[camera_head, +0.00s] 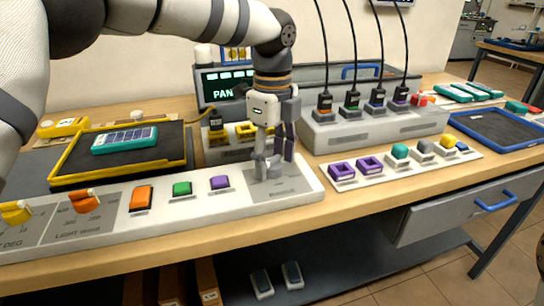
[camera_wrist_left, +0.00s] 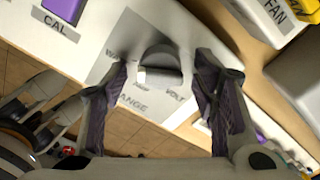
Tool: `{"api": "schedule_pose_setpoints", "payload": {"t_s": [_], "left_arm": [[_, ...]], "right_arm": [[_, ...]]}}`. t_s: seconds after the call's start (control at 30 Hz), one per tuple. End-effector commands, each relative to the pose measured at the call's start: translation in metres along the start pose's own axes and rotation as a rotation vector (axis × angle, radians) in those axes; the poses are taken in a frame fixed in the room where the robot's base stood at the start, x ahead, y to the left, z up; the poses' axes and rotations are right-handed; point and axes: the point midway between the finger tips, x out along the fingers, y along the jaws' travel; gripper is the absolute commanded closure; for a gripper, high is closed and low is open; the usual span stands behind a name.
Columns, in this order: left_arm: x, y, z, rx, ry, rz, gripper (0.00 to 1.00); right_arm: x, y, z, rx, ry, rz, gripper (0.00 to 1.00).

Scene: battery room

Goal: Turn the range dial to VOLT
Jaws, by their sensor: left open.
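The range dial (camera_wrist_left: 163,62) is a grey knob on a grey panel marked RANGE, with labels that read as WATT, AMP and VOLT. My left gripper (camera_wrist_left: 165,85) is open, with one dark-padded finger on each side of the dial and visible gaps. In the head view the left gripper (camera_head: 276,160) points down over the right end of the white control panel (camera_head: 232,207), largely hiding the dial.
Orange (camera_head: 141,198), green (camera_head: 182,188) and purple (camera_head: 220,182) buttons sit left of the dial, with two more knobs farther left. A strip with purple sockets (camera_head: 342,171) lies to the right. A box with several cabled plugs (camera_head: 375,130) stands behind.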

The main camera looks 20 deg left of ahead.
Motion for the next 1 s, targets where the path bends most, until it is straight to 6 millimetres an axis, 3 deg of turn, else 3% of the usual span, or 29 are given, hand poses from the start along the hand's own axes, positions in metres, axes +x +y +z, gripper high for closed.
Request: {"api": "schedule_pose_setpoints", "payload": {"t_s": [0.27,0.5,1.0], "left_arm": [[0.0039,0.0001,0.0002,0.0,0.0,0.001,0.46],[0.0037,0.0,0.0001,0.0,0.0,0.001,0.94],[0.0014,-0.0001,0.0001,-0.131,-0.003,-0.003,0.94]], "right_arm": [[-0.0002,0.0,-0.0002,0.0,0.001,0.0,0.6],[-0.0002,0.0,-0.0001,0.0,0.001,0.0,0.6],[-0.0064,-0.0002,-0.0041,0.0,0.02,-0.001,0.6]]}}
